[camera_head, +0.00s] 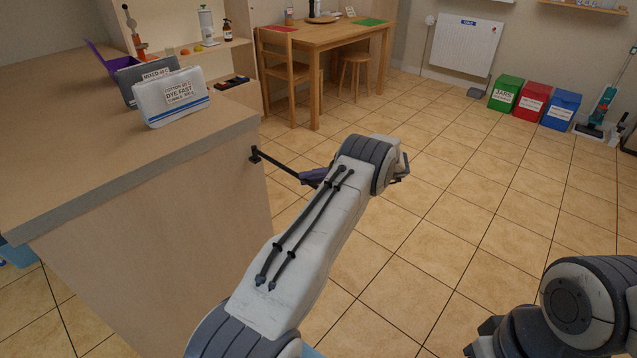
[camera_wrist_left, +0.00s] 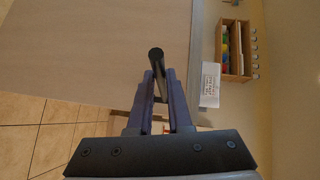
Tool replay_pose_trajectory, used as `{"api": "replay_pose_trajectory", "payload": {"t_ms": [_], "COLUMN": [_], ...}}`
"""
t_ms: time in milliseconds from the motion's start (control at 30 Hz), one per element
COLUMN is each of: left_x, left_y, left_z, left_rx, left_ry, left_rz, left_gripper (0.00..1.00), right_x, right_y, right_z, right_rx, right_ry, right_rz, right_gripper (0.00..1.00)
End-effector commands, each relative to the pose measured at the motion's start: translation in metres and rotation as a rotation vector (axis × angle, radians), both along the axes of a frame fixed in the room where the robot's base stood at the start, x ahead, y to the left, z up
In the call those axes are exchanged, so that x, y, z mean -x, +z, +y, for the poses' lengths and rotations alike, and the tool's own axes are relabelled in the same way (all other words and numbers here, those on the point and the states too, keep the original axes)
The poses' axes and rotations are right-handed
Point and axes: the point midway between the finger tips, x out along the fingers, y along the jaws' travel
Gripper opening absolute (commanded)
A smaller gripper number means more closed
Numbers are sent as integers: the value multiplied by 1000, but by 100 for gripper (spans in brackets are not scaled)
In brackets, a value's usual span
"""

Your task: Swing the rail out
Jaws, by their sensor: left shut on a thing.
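The rail (camera_head: 280,166) is a thin black bar on a small black mount on the pale wooden side of the counter. It stands out from that side at an angle, toward the right of the head view. My left gripper (camera_head: 313,177) is shut on the rail's outer part; my own forearm and wrist hide some of the gripper. In the left wrist view, the dark rail (camera_wrist_left: 156,58) sits between the two purple-grey fingers of the left gripper (camera_wrist_left: 158,80). My right arm shows at the lower right of the head view, its gripper out of sight.
The wooden counter (camera_head: 60,110) carries labelled containers, including a white one (camera_head: 172,98). A table (camera_head: 325,36) with a chair (camera_head: 280,75) and stool (camera_head: 355,72) stands behind. Three bins, one green (camera_head: 505,93), stand at the far right. The tiled floor between is clear.

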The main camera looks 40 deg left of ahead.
Motion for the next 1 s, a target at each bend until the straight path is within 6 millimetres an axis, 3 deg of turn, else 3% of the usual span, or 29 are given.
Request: {"api": "replay_pose_trajectory", "payload": {"t_ms": [533, 567, 600, 633, 1000], "left_x": [-10, -11, -11, -11, -9], "left_y": [0, 0, 0, 0, 1], "left_z": [-8, -8, -9, -9, -10], "left_rx": [-5, -5, -4, -5, -4], "left_ry": [-5, -6, -7, -7, 0], "left_rz": [-8, -8, -8, -8, -5], "left_gripper": [0, 25, 40, 47, 47], "right_x": [0, 0, 0, 0, 0], "right_y": [-3, -3, -3, -3, -3], "right_z": [0, 0, 0, 0, 0], "right_rx": [0, 0, 0, 0, 0], "right_ry": [0, 0, 0, 0, 0], "right_rz": [0, 0, 0, 0, 0], "right_gripper": [50, 50, 50, 50, 50]}}
